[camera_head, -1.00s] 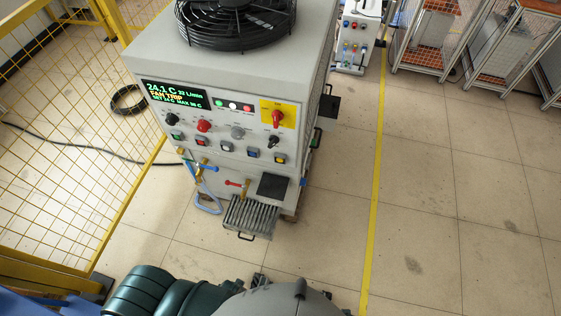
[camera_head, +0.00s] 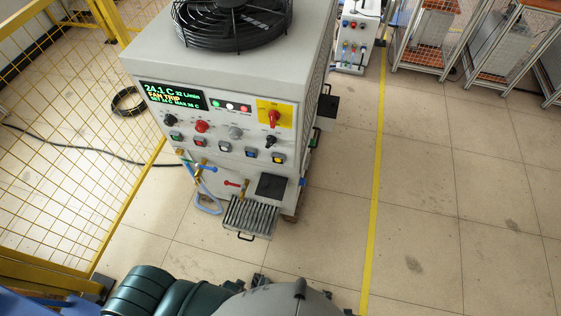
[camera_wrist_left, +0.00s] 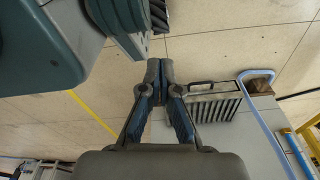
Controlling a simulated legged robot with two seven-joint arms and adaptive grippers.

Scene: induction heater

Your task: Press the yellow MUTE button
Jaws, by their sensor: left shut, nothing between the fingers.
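The yellow button (camera_head: 278,158), whose label is too small to read, is at the right end of the lower button row on the front of a grey cabinet (camera_head: 240,60). To its left sit a blue button (camera_head: 251,153), a white one (camera_head: 225,147), a red one (camera_head: 200,141) and a green one (camera_head: 175,136). My left gripper (camera_wrist_left: 160,72) is shut and empty in the wrist view, its fingertips together in front of the floor and the grated tray. It is apart from the button, which that view does not show. My right gripper is not in view.
The grated tray (camera_head: 249,217) juts from the cabinet's lower front, beside a blue hose (camera_head: 208,205) and small valves. Black and red knobs sit above the buttons. A yellow mesh fence (camera_head: 75,140) stands at left. The floor (camera_head: 430,210) at right is clear.

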